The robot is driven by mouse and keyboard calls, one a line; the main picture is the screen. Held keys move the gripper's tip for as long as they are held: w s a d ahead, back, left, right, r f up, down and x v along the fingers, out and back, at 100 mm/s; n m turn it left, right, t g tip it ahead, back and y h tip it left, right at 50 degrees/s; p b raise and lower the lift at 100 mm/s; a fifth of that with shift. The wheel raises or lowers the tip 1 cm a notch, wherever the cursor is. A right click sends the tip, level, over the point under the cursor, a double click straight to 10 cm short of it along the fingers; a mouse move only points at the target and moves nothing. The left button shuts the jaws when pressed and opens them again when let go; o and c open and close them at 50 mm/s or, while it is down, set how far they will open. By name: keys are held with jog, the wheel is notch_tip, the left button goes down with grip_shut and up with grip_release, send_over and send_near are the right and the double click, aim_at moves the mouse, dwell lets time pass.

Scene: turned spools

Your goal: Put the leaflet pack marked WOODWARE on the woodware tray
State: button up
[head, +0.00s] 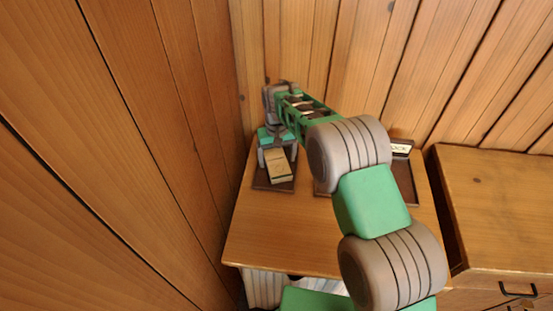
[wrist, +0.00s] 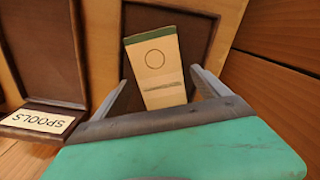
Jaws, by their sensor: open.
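A cream leaflet pack (head: 279,168) with a dark green end band lies on the small dark brown tray (head: 260,184) at the left of the table. In the wrist view the pack (wrist: 153,68) shows a circle outline and a grey line; no readable word shows on it. My gripper (head: 277,153) is over the pack's far end. Its fingers (wrist: 160,84) are open, one on each side of the pack, with gaps visible. The label of this tray is not visible, so I cannot tell which tray it is.
A tray with a plate reading SPOOLS (wrist: 37,122) shows at the left of the wrist view. In the head view another dark tray (head: 408,188), with a partly hidden plate (head: 401,148), is at the table's right. My arm hides the middle. Wooden walls stand close left and behind.

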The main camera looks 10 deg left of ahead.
aim_at(277, 162)
notch_tip(277, 162, up, 11)
jog(key=b, duration=0.2)
jog(key=s+d+r+m+t, duration=0.1)
jog(key=s+d+r, duration=0.2)
jog(key=d+r, duration=0.55)
jog(key=s+d+f+m+t, duration=0.1)
jog(key=s+d+m, duration=0.1)
jog(key=s+d, duration=0.7)
jog(key=s+d+f+m+t, duration=0.1)
jog(key=s+d+f+m, duration=0.1)
jog(key=s+d, duration=0.8)
jog(key=shift+s+d+f, duration=0.25)
jog(key=shift+s+f, duration=0.05)
jog(key=shift+s, duration=0.65)
jog(key=shift+c, duration=0.4)
